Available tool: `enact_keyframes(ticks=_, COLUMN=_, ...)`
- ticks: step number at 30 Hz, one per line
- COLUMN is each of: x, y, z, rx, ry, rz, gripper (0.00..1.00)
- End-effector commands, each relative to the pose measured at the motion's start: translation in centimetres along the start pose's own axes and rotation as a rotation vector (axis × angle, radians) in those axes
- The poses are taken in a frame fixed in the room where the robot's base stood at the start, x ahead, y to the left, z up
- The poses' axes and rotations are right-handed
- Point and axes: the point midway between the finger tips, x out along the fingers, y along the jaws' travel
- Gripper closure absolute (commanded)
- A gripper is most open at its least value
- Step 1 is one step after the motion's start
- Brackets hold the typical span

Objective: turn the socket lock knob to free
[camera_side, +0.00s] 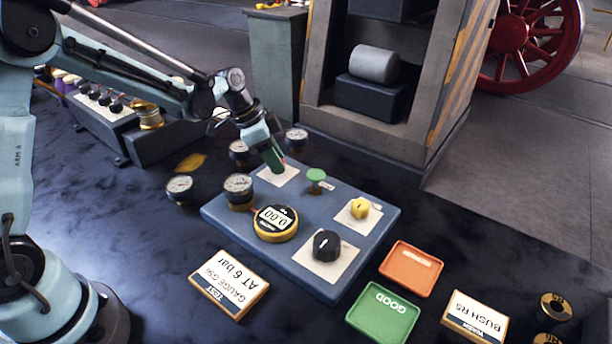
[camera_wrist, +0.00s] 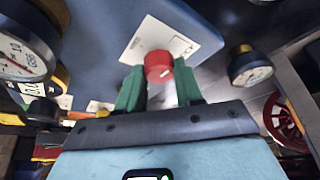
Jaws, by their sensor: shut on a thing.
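A red knob (camera_wrist: 158,65) with a pale mark on its face stands at a white label plate (camera_wrist: 140,42); its lettering is too small to read. My gripper (camera_wrist: 159,82) has its green fingers on both sides of the red knob, shut on it. In the side view my gripper (camera_side: 276,166) reaches down to the white plate (camera_side: 278,176) at the back left of the blue-grey test block (camera_side: 225,213). There the fingers hide nearly all of the knob. A gauge (camera_side: 238,187) sits upright at the block's left corner.
The block also carries a digital display (camera_side: 276,220), a black knob (camera_side: 326,245), a yellow knob (camera_side: 359,208) and a green-topped knob (camera_side: 316,175). Loose gauges (camera_side: 180,186) stand left. An orange tray (camera_side: 411,268) and green tray (camera_side: 383,312) lie in front right.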

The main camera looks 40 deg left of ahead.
Motion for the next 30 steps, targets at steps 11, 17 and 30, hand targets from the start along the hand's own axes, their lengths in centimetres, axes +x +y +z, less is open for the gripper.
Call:
enact_keyframes(ticks=11, x=-0.03, y=0.18, z=-0.03, rx=-0.114, ry=-0.001, rz=-0.046, gripper=0.95)
enact_keyframes(ticks=17, x=-0.03, y=0.28, z=-0.04, rx=-0.265, ry=-0.001, rz=-0.11, gripper=0.95)
enact_keyframes(ticks=30, x=0.04, y=0.51, z=-0.16, rx=-0.648, ry=-0.002, rz=-0.27, gripper=0.95)
